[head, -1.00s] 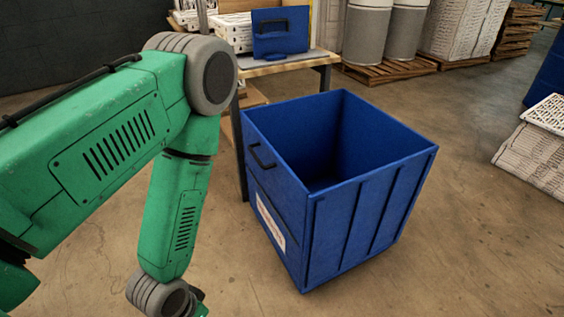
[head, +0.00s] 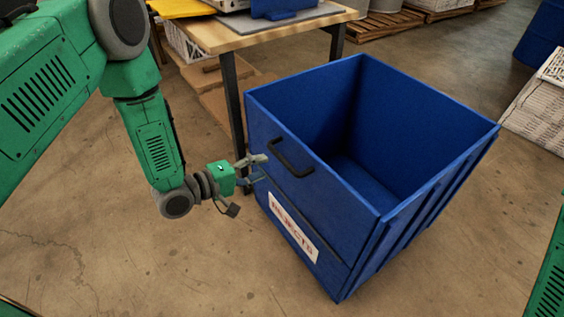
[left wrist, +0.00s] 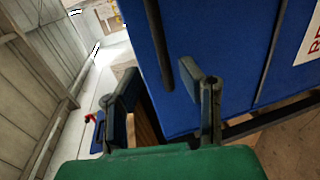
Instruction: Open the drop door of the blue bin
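The blue bin (head: 400,220) stands open-topped on the floor, its inside empty where I can see it. Its front drop door (head: 322,218) is upright and closed, with a black handle (head: 291,158) near the top edge and a white REJECTS label (head: 292,227) below. My left gripper (head: 256,170) is open beside the door, just left of the handle. In the left wrist view the fingers (left wrist: 165,95) are spread, and the black handle (left wrist: 158,45) shows just beyond and between them; no grip on it shows. My right gripper is out of view.
A wooden-topped table (head: 215,38) with dark legs stands behind the bin on the left. The floor (head: 130,265) in front and left of the bin is clear.

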